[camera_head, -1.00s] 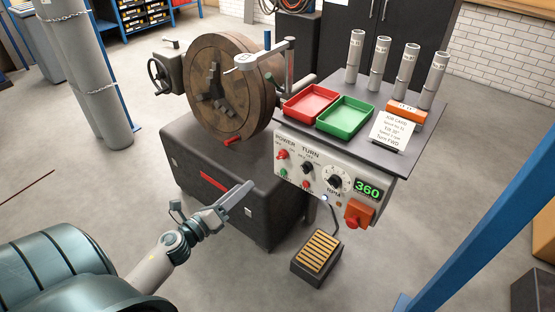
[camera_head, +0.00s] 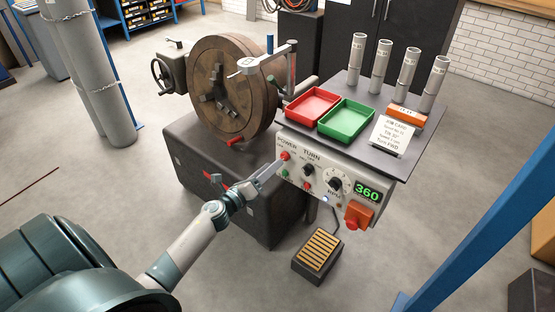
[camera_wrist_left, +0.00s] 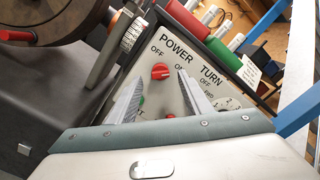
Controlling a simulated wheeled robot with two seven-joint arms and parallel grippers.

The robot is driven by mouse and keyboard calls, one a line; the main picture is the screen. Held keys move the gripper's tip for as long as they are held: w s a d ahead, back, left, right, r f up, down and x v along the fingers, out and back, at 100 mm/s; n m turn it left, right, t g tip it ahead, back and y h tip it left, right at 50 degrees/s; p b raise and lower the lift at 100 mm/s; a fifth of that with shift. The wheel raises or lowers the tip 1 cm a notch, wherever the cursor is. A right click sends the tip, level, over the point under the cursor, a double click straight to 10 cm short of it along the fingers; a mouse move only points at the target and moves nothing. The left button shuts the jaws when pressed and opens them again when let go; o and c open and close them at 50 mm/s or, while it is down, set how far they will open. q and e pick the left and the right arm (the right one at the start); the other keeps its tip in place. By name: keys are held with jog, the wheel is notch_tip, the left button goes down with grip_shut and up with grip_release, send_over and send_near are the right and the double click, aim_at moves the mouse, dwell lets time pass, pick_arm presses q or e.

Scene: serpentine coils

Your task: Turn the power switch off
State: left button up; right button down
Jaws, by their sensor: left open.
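The power switch (camera_head: 285,156) is a small red knob under the word POWER on the white control panel (camera_head: 322,178). In the left wrist view the red knob (camera_wrist_left: 160,71) sits between an OFF label at its upper left and an ON label at its right. I cannot tell surely which label it points to. My left gripper (camera_head: 273,170) is at the panel's left end, just below and left of the knob. In the left wrist view its two fingers (camera_wrist_left: 160,80) are apart, one on each side of the knob, with nothing between them. My right gripper is not in view.
The TURN switch (camera_head: 309,169), a speed dial (camera_head: 335,183), a green 360 display (camera_head: 368,191) and an orange-red guarded switch (camera_head: 358,215) share the panel. A large chuck (camera_head: 230,90) stands left. Red (camera_head: 312,104) and green (camera_head: 346,120) trays lie above. A foot pedal (camera_head: 318,257) is below.

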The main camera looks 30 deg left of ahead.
aim_at(284, 157)
pick_arm(q)
jog(key=shift+w+d, duration=0.2)
jog(key=shift+w, duration=2)
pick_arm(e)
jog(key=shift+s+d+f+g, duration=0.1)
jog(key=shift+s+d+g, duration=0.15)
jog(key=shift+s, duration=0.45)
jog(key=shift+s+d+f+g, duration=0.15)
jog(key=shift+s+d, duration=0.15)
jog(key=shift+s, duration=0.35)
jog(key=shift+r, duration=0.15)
pick_arm(q)
jog(key=c, duration=1.1)
jog(key=shift+o, duration=0.2)
